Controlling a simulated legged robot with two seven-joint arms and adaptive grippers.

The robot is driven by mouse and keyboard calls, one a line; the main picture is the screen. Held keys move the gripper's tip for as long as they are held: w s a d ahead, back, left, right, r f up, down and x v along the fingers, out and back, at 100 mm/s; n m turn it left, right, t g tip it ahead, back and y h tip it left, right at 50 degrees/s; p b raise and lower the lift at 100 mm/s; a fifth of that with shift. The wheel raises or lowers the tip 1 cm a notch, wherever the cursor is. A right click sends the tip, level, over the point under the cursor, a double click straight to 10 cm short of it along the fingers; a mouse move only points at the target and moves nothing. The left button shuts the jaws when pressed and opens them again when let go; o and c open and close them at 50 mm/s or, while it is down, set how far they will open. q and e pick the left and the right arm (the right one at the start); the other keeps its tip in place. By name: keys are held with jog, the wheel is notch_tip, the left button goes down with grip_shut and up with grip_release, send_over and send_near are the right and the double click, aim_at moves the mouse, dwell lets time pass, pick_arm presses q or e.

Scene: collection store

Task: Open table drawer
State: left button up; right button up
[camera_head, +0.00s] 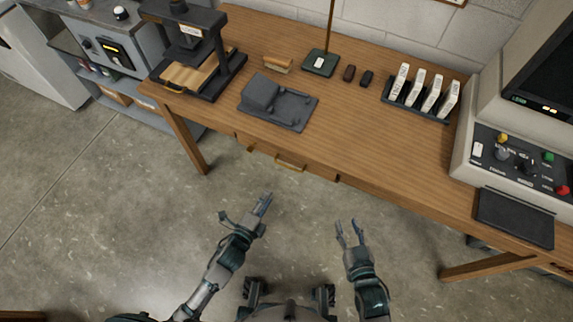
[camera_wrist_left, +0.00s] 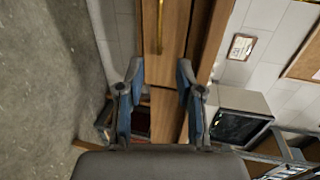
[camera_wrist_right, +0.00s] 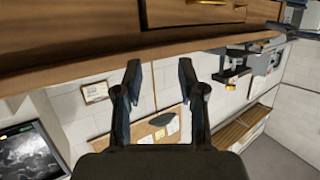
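The wooden table (camera_head: 370,150) has a drawer (camera_head: 262,155) under its front edge, with a brass handle (camera_head: 290,162). The drawer front looks flush with the table frame. The handle also shows in the left wrist view (camera_wrist_left: 160,28), beyond the fingertips, and at the top of the right wrist view (camera_wrist_right: 207,2). My left gripper (camera_head: 245,207) is open and empty, in front of and apart from the drawer. My right gripper (camera_head: 347,224) is open and empty, to the right of the handle and apart from the table.
On the tabletop are a grey device (camera_head: 278,102), a black press stand (camera_head: 205,60), a rack of white cards (camera_head: 420,95) and a console (camera_head: 520,150). A table leg (camera_head: 185,140) stands left of the drawer. The floor before the drawer is clear.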

pick_arm(q)
jog(key=b, duration=0.2)
send_near(286, 166)
jog(key=w+f, duration=0.1)
jog(key=shift+b+x, duration=1.2)
jog(key=shift+x, duration=3.4)
pick_arm(e)
notch_tip(286, 166, up, 10)
jog(key=a+t+y, duration=0.1)
jog(key=t+y, duration=0.1)
jog(key=t, duration=0.6)
jog(key=shift+m+t, duration=0.3)
pick_arm(q)
jog(key=shift+d+r, duration=0.1)
jog(key=shift+d, duration=0.05)
pick_arm(e)
jog(key=shift+s+r, duration=0.1)
pick_arm(q)
jog(key=shift+s, duration=0.1)
grip_shut()
